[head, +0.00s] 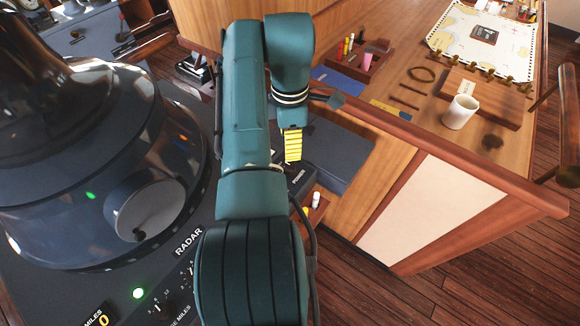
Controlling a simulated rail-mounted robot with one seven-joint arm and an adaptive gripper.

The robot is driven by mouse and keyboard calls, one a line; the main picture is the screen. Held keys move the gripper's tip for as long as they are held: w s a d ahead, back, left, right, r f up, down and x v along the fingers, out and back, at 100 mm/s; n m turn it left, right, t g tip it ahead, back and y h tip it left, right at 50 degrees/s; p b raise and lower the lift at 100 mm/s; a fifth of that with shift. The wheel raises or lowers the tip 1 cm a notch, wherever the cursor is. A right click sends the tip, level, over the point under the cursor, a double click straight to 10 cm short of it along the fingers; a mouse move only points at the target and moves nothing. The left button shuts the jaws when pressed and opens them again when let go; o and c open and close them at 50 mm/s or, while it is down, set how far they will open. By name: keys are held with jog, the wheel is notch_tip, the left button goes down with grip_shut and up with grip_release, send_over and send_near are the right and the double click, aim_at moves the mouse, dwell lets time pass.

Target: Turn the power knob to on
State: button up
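My gripper (293,146) hangs below the wrist of my teal arm, its yellow ribbed end pointing down. It is seen from behind and above, and I cannot tell whether its fingers are open or shut. Just below it in the picture is a dark box (300,172) with a small white label that I cannot read for certain. I cannot clearly see a power knob there; my arm and gripper cover part of that area. Whether the gripper touches the box cannot be told.
The radar console (172,262), with a large round housing (65,175), a grey dial (145,208) and a lit green lamp (138,293), stands left of my arm. A wooden chart table (395,115) with a white mug (459,112) stands at right. Open floor (450,270) lies lower right.

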aim_at(290, 165)
notch_tip(290, 165, down, 9)
jog(key=shift+f+p, duration=0.2)
jog(key=shift+p, duration=0.8)
grip_shut()
